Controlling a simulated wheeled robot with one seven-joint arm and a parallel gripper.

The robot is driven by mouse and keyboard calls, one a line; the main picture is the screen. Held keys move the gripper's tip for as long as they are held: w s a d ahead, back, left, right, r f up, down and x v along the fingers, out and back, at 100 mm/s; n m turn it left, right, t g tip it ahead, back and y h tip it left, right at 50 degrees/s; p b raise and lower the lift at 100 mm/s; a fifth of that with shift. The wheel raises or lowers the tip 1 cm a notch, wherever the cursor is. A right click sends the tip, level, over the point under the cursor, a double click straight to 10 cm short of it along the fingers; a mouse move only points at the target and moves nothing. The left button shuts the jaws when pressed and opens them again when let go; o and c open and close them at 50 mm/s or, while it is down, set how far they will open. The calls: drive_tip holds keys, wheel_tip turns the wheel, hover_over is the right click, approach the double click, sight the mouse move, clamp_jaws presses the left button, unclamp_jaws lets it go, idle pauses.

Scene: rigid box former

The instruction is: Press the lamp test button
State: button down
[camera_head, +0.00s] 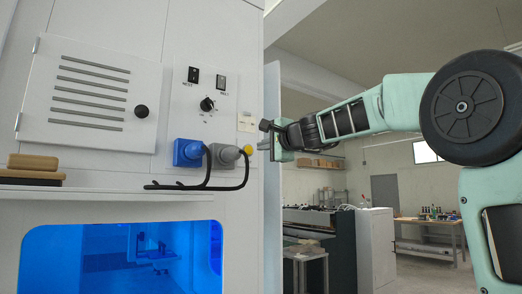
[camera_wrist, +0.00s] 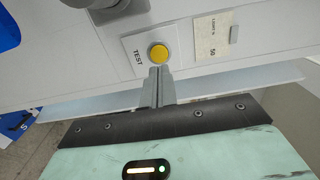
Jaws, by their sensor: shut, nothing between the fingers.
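The yellow round lamp test button (camera_wrist: 158,53) sits on a white plate marked TEST in the wrist view. In the head view the yellow button (camera_head: 248,149) shows at the right edge of the machine's front, just left of my gripper (camera_head: 268,142). In the wrist view my gripper (camera_wrist: 157,72) is shut and empty, its fingertips pointing at the button's lower edge. I cannot tell whether the fingertips touch the button.
A blue plug (camera_head: 187,153) and a grey plug (camera_head: 224,156) with black cables stick out left of the button. A rotary knob (camera_head: 207,104) and two rocker switches sit above. A paper label (camera_wrist: 212,37) is beside the button. A wooden block (camera_head: 33,162) lies on the ledge.

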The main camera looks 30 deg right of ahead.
drive_tip(key=s+b, duration=0.2)
drive_tip(key=s, duration=0.6)
drive_tip(key=shift+d, duration=0.25)
drive_tip(key=shift+s+r, duration=0.1)
drive_tip(key=s+a+f+n+g+y, duration=0.25)
drive_tip(key=a+f+n+g, duration=0.3)
drive_tip(key=a+f, duration=0.8)
drive_tip(key=s+a+f+n+g+y, duration=0.1)
drive_tip(key=a+f+n+g+y, duration=0.4)
drive_tip(key=a+f, duration=0.8)
drive_tip(key=s+a+f+n+g+h, duration=0.25)
drive_tip(key=s+f, duration=0.25)
drive_tip(key=f, duration=0.3)
drive_tip(key=s+a+f+n+g+h, duration=0.1)
drive_tip(key=s+a+f+n, duration=0.1)
drive_tip(key=s+f+n, duration=0.35)
drive_tip(key=s+d+f+n+g+h, duration=0.1)
drive_tip(key=s+f+n+g+h, duration=0.1)
drive_tip(key=s+f, duration=0.5)
drive_tip(key=s+d+f+n+g+h, duration=0.1)
drive_tip(key=s+f+n, duration=0.3)
drive_tip(key=s, duration=0.5)
wheel_tip(320, 180, down, 3)
drive_tip(key=shift+s+d+r+n+g+h, duration=0.1)
drive_tip(key=shift+s+d+n+g+h, duration=0.15)
drive_tip(key=shift+s+n+g+h, duration=0.2)
